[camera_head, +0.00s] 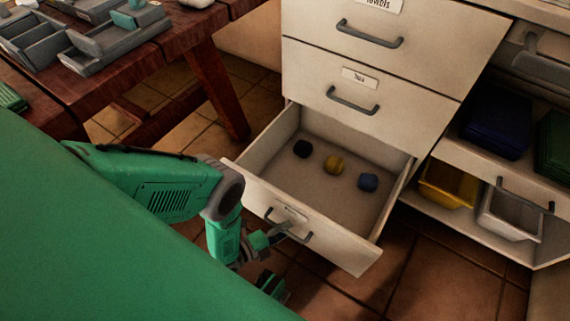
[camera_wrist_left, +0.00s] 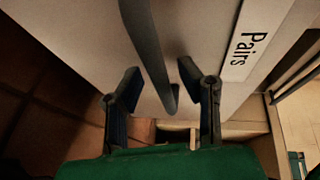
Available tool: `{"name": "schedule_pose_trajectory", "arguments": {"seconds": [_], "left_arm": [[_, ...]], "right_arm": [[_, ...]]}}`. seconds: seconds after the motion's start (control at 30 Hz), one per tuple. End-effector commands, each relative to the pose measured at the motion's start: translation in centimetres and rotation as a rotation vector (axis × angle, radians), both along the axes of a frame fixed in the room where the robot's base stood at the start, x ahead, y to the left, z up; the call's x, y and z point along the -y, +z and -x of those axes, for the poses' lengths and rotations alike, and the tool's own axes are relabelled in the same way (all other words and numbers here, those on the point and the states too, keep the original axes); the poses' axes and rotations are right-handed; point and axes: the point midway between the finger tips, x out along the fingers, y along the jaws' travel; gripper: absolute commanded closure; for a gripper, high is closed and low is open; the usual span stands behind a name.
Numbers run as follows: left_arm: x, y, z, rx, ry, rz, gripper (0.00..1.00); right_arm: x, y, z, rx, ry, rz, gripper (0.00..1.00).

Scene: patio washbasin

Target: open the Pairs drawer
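The Pairs drawer (camera_head: 322,252) is the bottom drawer of the white cabinet. It stands pulled well out, with a dark, a yellow and a blue rolled bundle lying inside. Its grey bar handle (camera_head: 288,226) is on the front, below a small label; the wrist view shows the label reading "Pairs" (camera_wrist_left: 256,45). My left gripper (camera_head: 281,256) is at this handle. In the left wrist view the open fingers of my left gripper (camera_wrist_left: 158,90) stand on either side of the handle (camera_wrist_left: 152,55), with visible gaps. My right gripper is in neither view.
Two shut drawers (camera_head: 350,97) with handles are above; the top label reads "Towels". A shelf at right holds a yellow bin (camera_head: 447,186) and a white bin (camera_head: 510,214). A wooden table (camera_head: 165,50) with grey trays is at upper left. Tiled floor shows around the drawer.

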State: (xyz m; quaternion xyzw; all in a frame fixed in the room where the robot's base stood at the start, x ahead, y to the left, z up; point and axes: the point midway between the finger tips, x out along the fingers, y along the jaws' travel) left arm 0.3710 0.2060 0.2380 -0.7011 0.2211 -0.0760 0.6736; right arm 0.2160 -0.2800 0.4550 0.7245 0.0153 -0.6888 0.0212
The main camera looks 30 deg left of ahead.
Motion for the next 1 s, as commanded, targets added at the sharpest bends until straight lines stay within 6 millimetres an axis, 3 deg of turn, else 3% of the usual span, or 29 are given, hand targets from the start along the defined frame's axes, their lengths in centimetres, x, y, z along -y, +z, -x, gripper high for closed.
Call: {"name": "schedule_pose_trajectory", "arguments": {"seconds": [0.27, 0.7, 1.0], "left_arm": [[-0.2, 0.2, 0.7, 0.0, -0.001, 0.001, 0.68], [-3.9, 1.6, 8.4, -0.003, -0.001, 0.001, 0.68], [-5.0, 2.1, 10.6, -0.001, 0.0, 0.002, 0.68]], "right_arm": [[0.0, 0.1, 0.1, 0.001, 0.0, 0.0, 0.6], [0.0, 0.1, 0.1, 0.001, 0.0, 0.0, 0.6], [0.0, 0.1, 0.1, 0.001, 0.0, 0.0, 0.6]]}}
